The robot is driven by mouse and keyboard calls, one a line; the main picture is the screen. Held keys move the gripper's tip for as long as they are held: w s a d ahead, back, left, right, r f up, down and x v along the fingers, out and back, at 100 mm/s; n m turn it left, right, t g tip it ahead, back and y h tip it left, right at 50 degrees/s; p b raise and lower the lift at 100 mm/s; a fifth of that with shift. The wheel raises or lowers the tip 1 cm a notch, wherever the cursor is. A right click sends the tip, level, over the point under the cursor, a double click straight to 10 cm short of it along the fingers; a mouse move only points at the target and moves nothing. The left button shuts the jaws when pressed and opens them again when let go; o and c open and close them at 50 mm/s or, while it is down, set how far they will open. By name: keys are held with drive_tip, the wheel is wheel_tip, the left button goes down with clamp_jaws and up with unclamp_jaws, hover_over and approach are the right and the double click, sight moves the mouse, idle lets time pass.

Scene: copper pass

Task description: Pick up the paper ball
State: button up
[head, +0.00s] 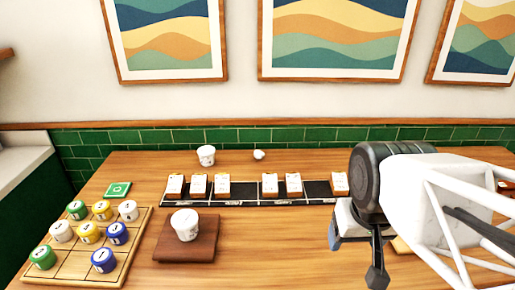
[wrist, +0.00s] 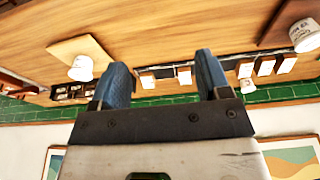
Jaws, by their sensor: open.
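The paper ball (head: 259,154) is a small white lump on the wooden table, behind the black card rack and right of a white cup. I cannot make it out in the wrist view, where my gripper covers part of the table's back. My gripper (head: 356,258) is above the right part of the table, to the right of and nearer than the ball, well apart from it. In the wrist view my gripper (wrist: 162,62) has its two blue-grey fingers spread, with nothing between them.
The black rack (head: 250,203) holds several upright cards. The back cup (head: 206,155) stands left of the ball. A cup (head: 186,224) stands on a dark board (head: 203,246). A wooden grid tray (head: 135,245) holds several coloured pots. In the wrist view, another cup (wrist: 80,68) stands on a light board (wrist: 77,47).

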drive_tip(key=shift+w, duration=0.1)
drive_tip(key=m+g+y, duration=0.3)
drive_tip(key=m+y, duration=0.7)
drive_tip(key=m, duration=0.4)
hover_over(260, 152)
drive_tip(key=s+d, duration=0.3)
drive_tip(key=s, duration=0.5)
drive_tip(key=s+d, duration=0.2)
drive_tip(key=s, duration=0.5)
wheel_tip(260, 152, down, 8)
drive_tip(key=w+f+m+y, duration=0.1)
drive_tip(key=w+f, duration=0.2)
drive_tip(key=w, duration=0.2)
drive_tip(key=w+f+m+t+y, duration=0.1)
drive_tip(key=w+f+m, duration=0.1)
drive_tip(key=w+f, duration=0.2)
drive_tip(key=w+f+m+t+y, duration=0.1)
drive_tip(key=w+f+m, duration=0.1)
drive_tip(key=w+f, duration=0.2)
drive_tip(key=shift+w+f, duration=0.25)
drive_tip(key=shift+w, duration=0.65)
drive_tip(key=shift+x, duration=1.3)
drive_tip(key=shift+a, duration=0.1)
drive_tip(key=shift+x, duration=2.5)
